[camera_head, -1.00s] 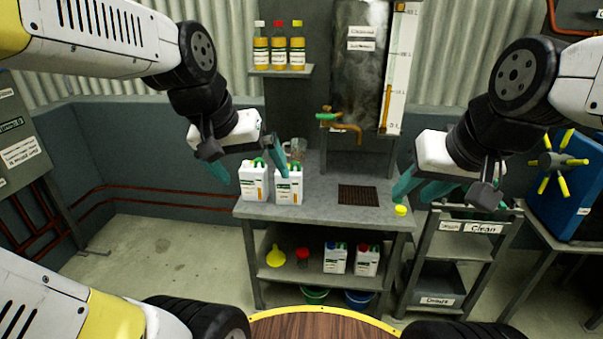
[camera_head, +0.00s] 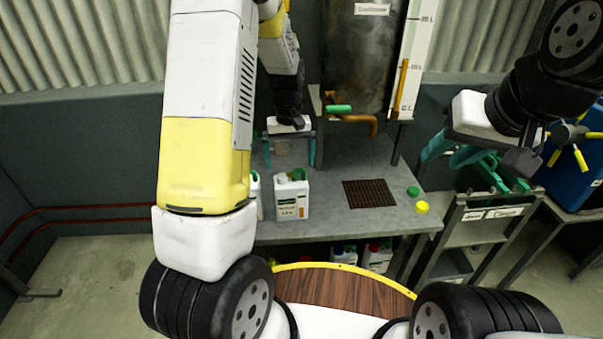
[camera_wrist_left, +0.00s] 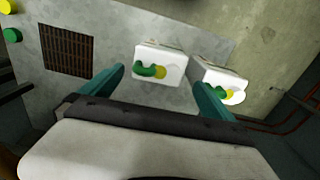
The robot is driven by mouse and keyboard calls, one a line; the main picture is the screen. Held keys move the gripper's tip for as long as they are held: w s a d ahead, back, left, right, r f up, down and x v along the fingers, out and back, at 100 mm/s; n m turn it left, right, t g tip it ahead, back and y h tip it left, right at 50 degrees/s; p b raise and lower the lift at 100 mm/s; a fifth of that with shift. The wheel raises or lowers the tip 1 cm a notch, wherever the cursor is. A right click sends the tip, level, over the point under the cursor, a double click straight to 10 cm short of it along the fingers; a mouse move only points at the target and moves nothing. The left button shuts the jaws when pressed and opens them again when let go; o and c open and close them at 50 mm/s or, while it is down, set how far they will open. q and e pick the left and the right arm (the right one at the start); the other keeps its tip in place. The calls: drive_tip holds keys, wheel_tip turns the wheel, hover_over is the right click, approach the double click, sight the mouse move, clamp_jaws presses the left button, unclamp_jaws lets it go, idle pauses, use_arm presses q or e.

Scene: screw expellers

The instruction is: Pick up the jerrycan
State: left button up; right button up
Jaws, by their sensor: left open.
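A white jerrycan (camera_head: 292,200) with a green handle stands upright on the grey table. A second white jerrycan (camera_head: 255,197) stands left of it, mostly hidden by my left arm. My left gripper (camera_head: 290,150) is open and empty, behind and above the jerrycans. In the left wrist view, the first jerrycan (camera_wrist_left: 160,66) lies in the gap between the fingertips, apart from them. The second jerrycan (camera_wrist_left: 222,80) is partly behind the right-hand finger. My right gripper (camera_head: 462,158) is open and empty, above the cart at the right.
A dark grate (camera_head: 369,193), a green cap (camera_head: 413,191) and a yellow cap (camera_head: 422,207) are on the table. A tank (camera_head: 358,60) with an orange spout (camera_head: 362,122) stands behind. Other jerrycans (camera_head: 378,257) sit on the lower shelf. A cart (camera_head: 470,235) stands right.

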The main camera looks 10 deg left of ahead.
sight(291, 180)
use_arm(q)
wheel_tip(291, 180, down, 7)
drive_tip(key=shift+w+f, duration=0.15)
drive_tip(key=shift+f, duration=0.05)
idle(0.3)
drive_tip(key=c, duration=1.7)
drive_tip(key=shift+r, duration=0.1)
